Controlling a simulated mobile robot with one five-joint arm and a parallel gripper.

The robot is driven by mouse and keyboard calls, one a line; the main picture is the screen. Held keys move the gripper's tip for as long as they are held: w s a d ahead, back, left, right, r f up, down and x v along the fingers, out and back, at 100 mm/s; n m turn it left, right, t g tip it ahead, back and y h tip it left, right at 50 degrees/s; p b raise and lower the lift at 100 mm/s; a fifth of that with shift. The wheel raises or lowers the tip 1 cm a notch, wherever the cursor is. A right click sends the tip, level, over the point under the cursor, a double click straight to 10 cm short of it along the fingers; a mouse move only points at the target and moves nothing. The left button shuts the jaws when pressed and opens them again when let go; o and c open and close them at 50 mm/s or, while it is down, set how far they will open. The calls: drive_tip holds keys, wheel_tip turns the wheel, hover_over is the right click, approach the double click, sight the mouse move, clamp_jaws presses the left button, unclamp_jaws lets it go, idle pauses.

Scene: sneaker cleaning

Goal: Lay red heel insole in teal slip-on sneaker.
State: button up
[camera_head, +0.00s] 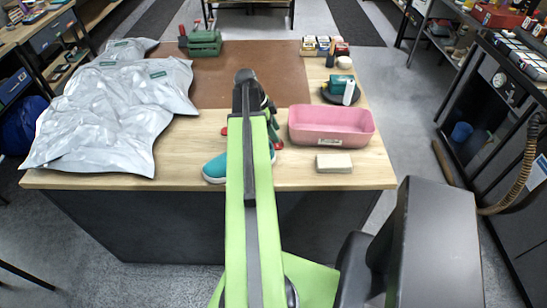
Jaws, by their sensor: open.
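The teal slip-on sneaker (213,169) lies near the front edge of the wooden table, left of the middle. It has a pale sole, and my arm hides most of it. A bit of teal also shows right of the arm. Small red patches (279,144) show on both sides of the arm just behind the sneaker; I cannot tell whether either is the red heel insole. My gripper (274,128) hangs down behind my raised green arm, above or close to the sneaker. It is open; its fingertips are mostly hidden, and contact cannot be told.
A pink bin (331,126) stands right of the arm, with a beige block (334,163) before it. Grey plastic bags (105,115) cover the table's left. A green crate (204,43), small boxes (325,46) and a dark dish (340,97) stand farther back. The brown mat (270,60) is largely bare.

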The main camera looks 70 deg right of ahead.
sight(280, 144)
drive_tip(key=b+x, duration=0.5)
drive_tip(key=shift+f, duration=0.4)
drive_tip(key=shift+r, duration=0.2)
clamp_jaws()
drive_tip(key=shift+p, duration=0.3)
wheel_tip(280, 144, up, 18)
drive_tip(key=p, duration=1.8)
